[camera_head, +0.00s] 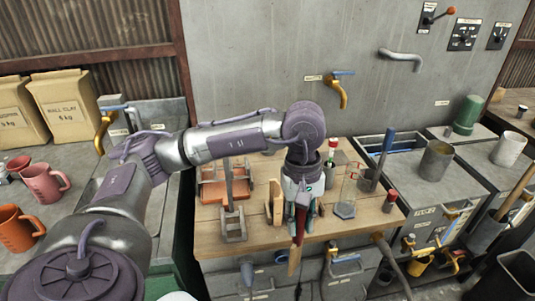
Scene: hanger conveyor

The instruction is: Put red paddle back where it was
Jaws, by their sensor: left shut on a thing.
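My left arm reaches in from the left, and its gripper (300,205) points down over the front of the wooden bench. It is shut on the red paddle (299,232), which hangs down at the bench's front edge with a tan lower end. The gripper hides the paddle's upper part. A light wooden piece (274,203) stands on the bench just left of the gripper, apart from it. My right gripper is not in view.
The wooden bench (220,247) also bears a grey metal stand (233,222), a clear vessel (345,205), a red-topped bottle (330,160) and a small red-capped jar (390,200). Taps (345,261) and hoses lie below its front edge. Mugs (45,182) stand at left.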

